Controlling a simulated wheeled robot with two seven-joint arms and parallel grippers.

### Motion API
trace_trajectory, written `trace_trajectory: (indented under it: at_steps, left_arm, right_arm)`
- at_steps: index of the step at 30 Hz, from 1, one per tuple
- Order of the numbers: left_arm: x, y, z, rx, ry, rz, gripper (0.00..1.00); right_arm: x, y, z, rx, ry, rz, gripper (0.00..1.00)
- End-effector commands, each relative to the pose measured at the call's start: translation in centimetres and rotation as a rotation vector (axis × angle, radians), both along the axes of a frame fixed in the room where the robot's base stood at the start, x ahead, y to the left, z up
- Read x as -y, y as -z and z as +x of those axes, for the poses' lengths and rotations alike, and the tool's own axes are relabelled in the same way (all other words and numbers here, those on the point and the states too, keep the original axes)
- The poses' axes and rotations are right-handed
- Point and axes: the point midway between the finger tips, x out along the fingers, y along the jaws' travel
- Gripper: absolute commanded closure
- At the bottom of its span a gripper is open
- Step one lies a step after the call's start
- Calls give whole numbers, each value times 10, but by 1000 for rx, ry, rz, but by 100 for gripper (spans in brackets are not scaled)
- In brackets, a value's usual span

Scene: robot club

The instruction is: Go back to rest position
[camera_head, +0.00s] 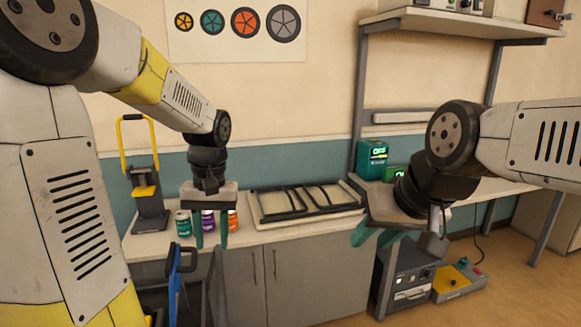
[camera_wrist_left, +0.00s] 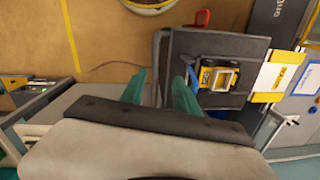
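My left gripper (camera_head: 210,232) hangs fingers-down in front of the counter, with its two teal fingers apart and nothing between them. In the left wrist view its fingers (camera_wrist_left: 160,94) are also apart and empty. My right gripper (camera_head: 375,241) is at the right, tilted, in front of the counter's right end. Its teal fingers are apart, and I see nothing held in them.
Green (camera_head: 183,223), purple (camera_head: 207,221) and orange (camera_head: 232,219) cans stand on the counter behind my left gripper, partly hidden. A black rack (camera_head: 305,200) lies to their right. A blue-handled cart (camera_head: 172,270) is below. A yellow box (camera_head: 458,281) sits on the floor.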

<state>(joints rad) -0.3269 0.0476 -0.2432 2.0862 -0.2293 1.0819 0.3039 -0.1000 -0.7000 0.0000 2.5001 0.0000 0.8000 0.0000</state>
Motion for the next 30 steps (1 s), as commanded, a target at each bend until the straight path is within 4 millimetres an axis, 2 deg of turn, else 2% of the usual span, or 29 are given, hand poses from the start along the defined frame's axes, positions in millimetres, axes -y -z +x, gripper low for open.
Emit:
trace_trajectory:
  at_steps: [1, 6, 10, 15, 21, 30]
  left_arm:
    - [1, -13, -11, 54, 9, -43, 62]
    - [12, -45, -46, 233, 63, -152, 62]
    - [19, -63, -73, 375, 106, -199, 62]
    - [27, -76, -99, 519, 144, -216, 62]
    - [31, -80, -111, 592, 166, -215, 62]
    - [31, -81, -112, 596, 167, -215, 62]
  right_arm:
    - [0, 0, 0, 0, 0, 0, 64]
    - [0, 0, 0, 0, 0, 0, 64]
    - [0, 0, 0, 0, 0, 0, 64]
    - [0, 0, 0, 0, 0, 0, 64]
    - [0, 0, 0, 0, 0, 0, 64]
    - [0, 0, 0, 0, 0, 0, 64]
